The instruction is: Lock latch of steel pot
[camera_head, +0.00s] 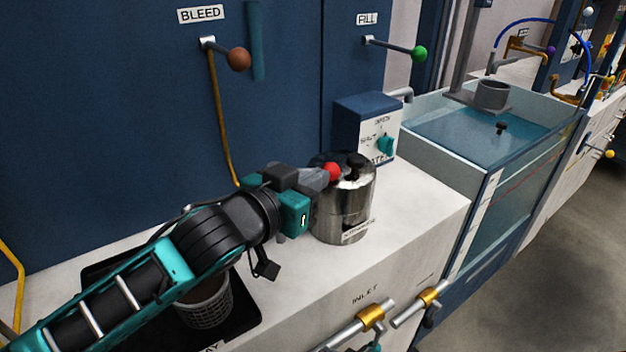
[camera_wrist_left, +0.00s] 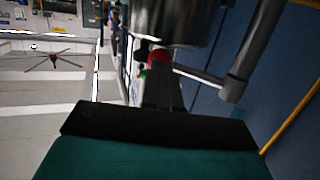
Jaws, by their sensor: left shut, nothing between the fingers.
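The steel pot (camera_head: 347,212) is a shiny cylinder standing on the white counter, with a label low on its front. A red ball knob (camera_head: 333,172) sits at its upper left rim, and a black knob (camera_head: 356,161) is on top. My left gripper (camera_head: 323,178) reaches in from the left, with its shut, empty fingers right at the red knob. I cannot tell whether they touch it. In the left wrist view the red knob (camera_wrist_left: 158,56) shows just beyond the fingertips (camera_wrist_left: 160,72), partly hidden. The latch shape is not clear. My right gripper is not in view.
Behind the pot is a blue box (camera_head: 367,125) with a teal knob. A basket (camera_head: 206,303) sits in a black tray (camera_head: 243,322) under my left arm. A water tank (camera_head: 480,135) stands at the right. Pipe valves (camera_head: 370,316) project from the counter front.

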